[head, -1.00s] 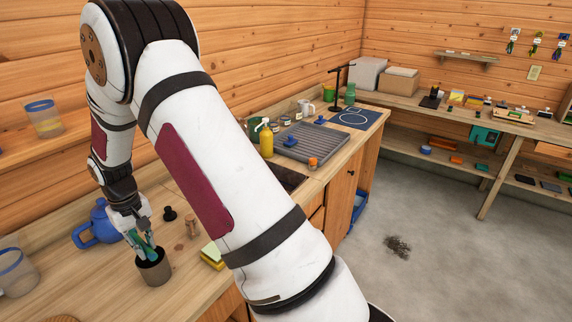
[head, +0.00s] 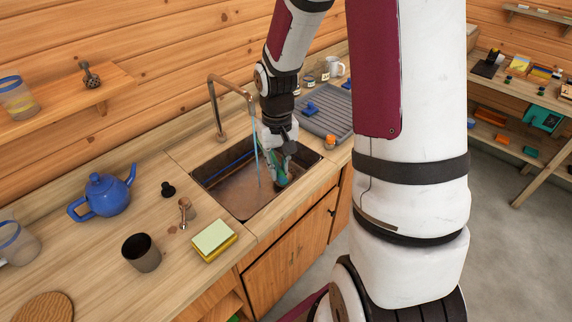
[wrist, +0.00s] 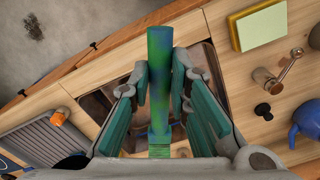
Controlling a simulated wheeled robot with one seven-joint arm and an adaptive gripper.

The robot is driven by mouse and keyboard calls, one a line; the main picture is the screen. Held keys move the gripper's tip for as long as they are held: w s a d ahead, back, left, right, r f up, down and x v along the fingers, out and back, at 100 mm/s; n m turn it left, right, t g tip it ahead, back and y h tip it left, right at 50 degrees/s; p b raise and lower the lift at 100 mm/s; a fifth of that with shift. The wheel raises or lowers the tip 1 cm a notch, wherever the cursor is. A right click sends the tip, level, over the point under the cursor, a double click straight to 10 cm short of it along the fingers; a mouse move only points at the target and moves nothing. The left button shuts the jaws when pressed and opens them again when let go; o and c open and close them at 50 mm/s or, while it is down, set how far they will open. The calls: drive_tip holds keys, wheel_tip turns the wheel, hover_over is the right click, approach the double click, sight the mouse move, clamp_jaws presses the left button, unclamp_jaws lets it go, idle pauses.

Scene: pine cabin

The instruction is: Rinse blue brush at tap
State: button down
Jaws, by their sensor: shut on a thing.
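The brush (head: 282,179), green with blue patches, is in my gripper (head: 276,162), low over the sink (head: 232,203). In the wrist view my gripper (wrist: 160,110) is shut on the brush (wrist: 159,75), which stands between the teal finger pads. The copper tap (head: 214,101) arches over the sink from the back. A thin light-blue stream of water (head: 256,140) falls from its spout, just left of my gripper in the head view. I cannot tell whether the water touches the brush. My gripper partly hides the brush in the head view.
A dark cup (head: 134,246), a yellow-green sponge (head: 214,240), a small copper lever piece (head: 185,209), a black knob (head: 168,189) and a blue teapot (head: 106,195) stand left of the sink. A grey drying rack (head: 325,112) and an orange-capped jar (head: 330,142) are on its right.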

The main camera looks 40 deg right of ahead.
drive_tip(key=shift+s+r, duration=0.1)
drive_tip(key=shift+s, duration=0.2)
drive_tip(key=w+f+b, duration=0.1)
drive_tip(key=w, duration=0.1)
drive_tip(key=w+d+f+b, duration=0.1)
drive_tip(key=w, duration=0.1)
drive_tip(key=w+f+b, duration=0.1)
drive_tip(key=w, duration=0.2)
drive_tip(key=shift+d+f, duration=0.2)
drive_tip(key=shift+d, duration=0.15)
drive_tip(key=w, duration=0.1)
drive_tip(key=w+d+b, duration=0.1)
drive_tip(key=w, duration=0.1)
drive_tip(key=shift+w+b, duration=0.2)
drive_tip(key=shift+b, duration=0.1)
drive_tip(key=shift+w+d+r+b, duration=0.15)
drive_tip(key=shift+w+b, duration=0.1)
drive_tip(key=shift+w, duration=0.35)
drive_tip(key=shift+w+d+b, duration=0.15)
drive_tip(key=shift+w+b, duration=0.1)
drive_tip(key=shift+w, duration=0.3)
idle(1.2)
